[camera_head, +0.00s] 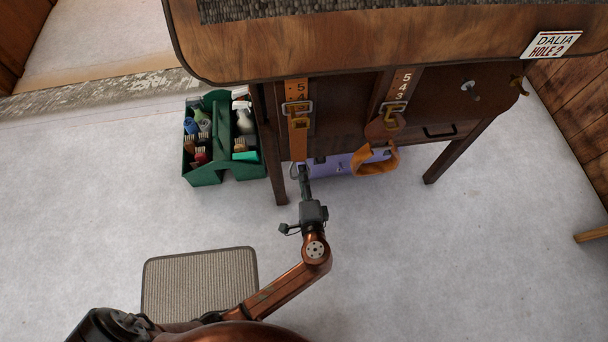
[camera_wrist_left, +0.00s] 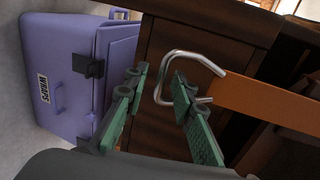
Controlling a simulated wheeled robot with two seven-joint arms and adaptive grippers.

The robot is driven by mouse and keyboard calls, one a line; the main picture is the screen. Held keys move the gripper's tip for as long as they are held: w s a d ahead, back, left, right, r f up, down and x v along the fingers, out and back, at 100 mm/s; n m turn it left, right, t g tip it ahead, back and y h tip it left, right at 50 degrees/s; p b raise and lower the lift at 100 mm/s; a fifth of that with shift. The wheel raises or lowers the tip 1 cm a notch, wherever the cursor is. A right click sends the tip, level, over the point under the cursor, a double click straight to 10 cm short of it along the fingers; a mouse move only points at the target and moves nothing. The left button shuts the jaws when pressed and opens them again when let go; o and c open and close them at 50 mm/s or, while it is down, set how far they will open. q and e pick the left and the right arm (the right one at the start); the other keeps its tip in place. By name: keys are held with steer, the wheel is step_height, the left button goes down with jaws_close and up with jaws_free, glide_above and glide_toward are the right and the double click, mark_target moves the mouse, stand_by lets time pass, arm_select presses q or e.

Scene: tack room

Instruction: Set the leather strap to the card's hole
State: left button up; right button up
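The card (camera_head: 550,45) on the upper right edge of the wooden stand reads "DALIA HOLE 2". An orange-tan leather strap (camera_head: 298,140) with numbers 5 and 4 hangs at the left, passing through a buckle (camera_head: 297,108). A darker strap (camera_head: 398,88), numbered 5, 4, 3, hangs to its right with a buckle (camera_head: 393,107) and an orange looped lower part (camera_head: 362,162). My left gripper (camera_head: 304,172) is at the left strap's lower end. In the left wrist view its green-padded fingers (camera_wrist_left: 155,100) are apart, near a metal loop (camera_wrist_left: 190,55) on an orange strap (camera_wrist_left: 265,103). My right gripper is out of view.
A purple box (camera_head: 340,165), labelled "WRAPS" in the left wrist view (camera_wrist_left: 60,75), stands beneath the stand. A green caddy of brushes and bottles (camera_head: 207,174) stands left. A stand leg (camera_head: 272,160) is close to my gripper. Floor in front is open, with a mat (camera_head: 200,285).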

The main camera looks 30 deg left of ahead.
arm_select(q)
jaws_close()
stand_by(0.7)
